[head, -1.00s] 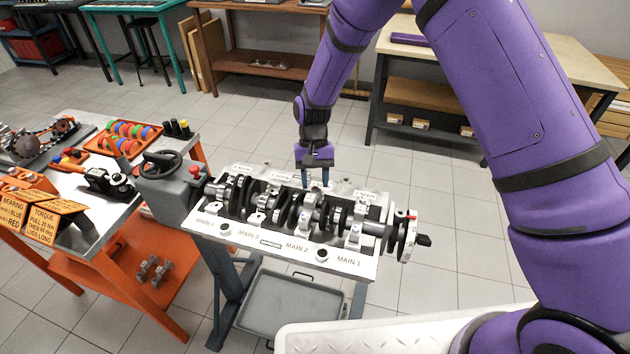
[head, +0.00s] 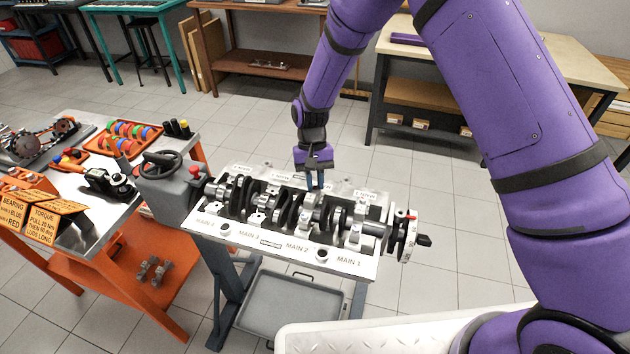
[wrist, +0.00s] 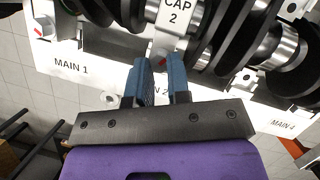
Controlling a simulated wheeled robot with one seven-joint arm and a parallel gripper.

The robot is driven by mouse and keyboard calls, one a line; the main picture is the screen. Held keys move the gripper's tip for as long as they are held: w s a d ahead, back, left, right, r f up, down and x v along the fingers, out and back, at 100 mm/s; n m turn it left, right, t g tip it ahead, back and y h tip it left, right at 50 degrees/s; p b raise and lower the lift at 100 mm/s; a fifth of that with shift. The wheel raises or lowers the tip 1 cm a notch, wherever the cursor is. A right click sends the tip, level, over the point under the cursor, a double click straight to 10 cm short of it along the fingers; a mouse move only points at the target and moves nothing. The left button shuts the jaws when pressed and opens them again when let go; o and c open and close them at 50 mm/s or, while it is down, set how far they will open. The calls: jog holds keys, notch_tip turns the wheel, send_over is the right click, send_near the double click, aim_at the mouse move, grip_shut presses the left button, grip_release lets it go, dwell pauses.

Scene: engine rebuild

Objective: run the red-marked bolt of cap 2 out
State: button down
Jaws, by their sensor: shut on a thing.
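Cap 2 (wrist: 173,14), a pale metal bearing cap with a "CAP 2" label, sits across the crankshaft in the engine block. It also shows in the head view (head: 312,212). Its red-marked bolt (wrist: 162,61) is at the near edge of the cap in the wrist view, between my fingertips. My gripper (wrist: 161,68), with blue fingers, is shut on this bolt, and the fingers partly cover it. In the head view my gripper (head: 316,186) points down at the far side of cap 2, where the bolt is hidden.
The crankshaft (head: 287,212) fills the block (head: 265,243) on its stand, close on both sides of my fingers. An orange workbench (head: 90,230) with parts stands at the left.

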jog(key=n, duration=0.1)
jog(key=n+h, duration=0.1)
jog(key=n, duration=0.1)
jog(key=shift+s+a+n, duration=0.1)
jog(key=shift+a+n, duration=0.05)
jog(key=shift+n, duration=0.15)
jog(key=shift+s+a+n+t+h, duration=0.1)
jog(key=shift+n+t+h, duration=0.45)
jog(key=shift+n, duration=0.95)
jog(key=shift+f+h, duration=0.1)
jog(key=shift+h, duration=0.15)
jog(key=c, duration=1.1)
grip_release()
jog(key=shift+o, duration=0.2)
